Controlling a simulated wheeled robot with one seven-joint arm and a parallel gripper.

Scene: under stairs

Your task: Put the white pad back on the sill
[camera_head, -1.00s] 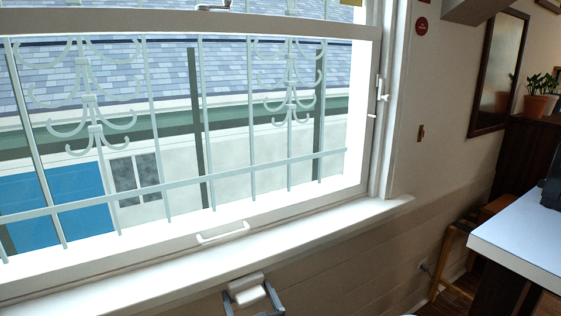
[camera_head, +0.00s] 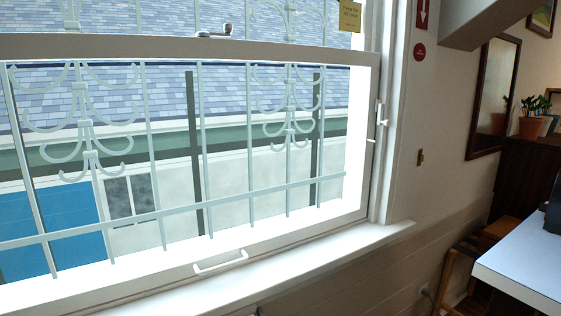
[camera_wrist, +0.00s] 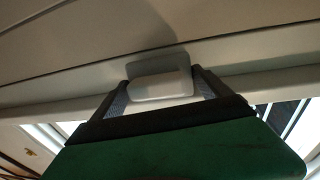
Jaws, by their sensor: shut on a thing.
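The white pad (camera_wrist: 158,88) is a small rounded block in the wrist view. It sits between the two grey fingers of my gripper (camera_wrist: 162,76), which is shut on it. The white window sill (camera_head: 335,254) runs below the window in the head view, and its visible stretch is bare. The pad is out of the head view; only a dark sliver shows at the bottom edge there. In the wrist view a pale ledge (camera_wrist: 265,82) passes close behind the pad. I cannot tell whether the pad touches it.
The window has a white pull handle (camera_head: 220,262) low on its frame and a pale metal grille outside. A white-topped table (camera_head: 525,262) stands at the right, with a wooden stool (camera_head: 470,255) beyond it. A potted plant (camera_head: 532,118) stands at the far right.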

